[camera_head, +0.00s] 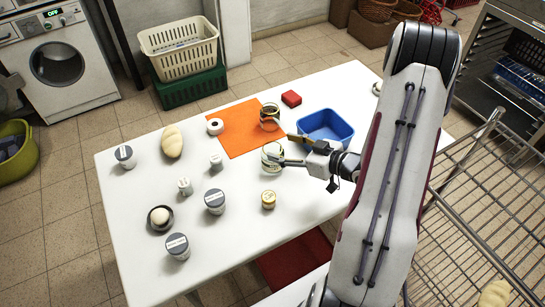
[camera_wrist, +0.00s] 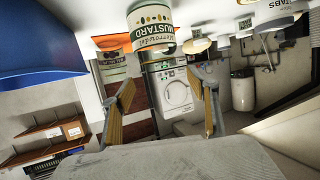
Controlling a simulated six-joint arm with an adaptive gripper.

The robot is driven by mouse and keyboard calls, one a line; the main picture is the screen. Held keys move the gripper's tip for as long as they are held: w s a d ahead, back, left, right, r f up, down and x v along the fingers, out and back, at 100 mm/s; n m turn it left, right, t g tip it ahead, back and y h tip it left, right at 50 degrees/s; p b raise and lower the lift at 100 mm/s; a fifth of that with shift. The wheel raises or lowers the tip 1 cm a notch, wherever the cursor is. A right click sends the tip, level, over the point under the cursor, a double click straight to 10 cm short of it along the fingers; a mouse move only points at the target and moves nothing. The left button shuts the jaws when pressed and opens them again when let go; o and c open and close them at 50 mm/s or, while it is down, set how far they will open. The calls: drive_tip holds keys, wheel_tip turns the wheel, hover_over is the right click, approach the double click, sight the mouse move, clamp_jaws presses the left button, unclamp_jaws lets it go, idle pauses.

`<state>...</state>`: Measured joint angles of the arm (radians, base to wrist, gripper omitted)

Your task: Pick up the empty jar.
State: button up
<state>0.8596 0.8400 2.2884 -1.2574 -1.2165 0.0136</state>
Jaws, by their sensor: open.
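A glass jar (camera_head: 271,157) with a pale label stands on the white table just beyond my fingertips; its inside looks mostly clear. In the wrist view its label reads "MUSTARD" (camera_wrist: 150,27), and it sits at the top, cut by the frame edge.
The table's front right is clear.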

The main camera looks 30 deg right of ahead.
sight(266, 144)
drive_tip(key=shift+f, duration=0.1)
idle(0.3)
drive_tip(key=shift+f+x, duration=0.15)
drive_tip(key=shift+x, duration=1.15)
drive_tip(key=shift+f+x, duration=0.1)
drive_tip(key=shift+x, duration=1.2)
drive_tip(key=shift+s, duration=0.1)
clamp_jaws()
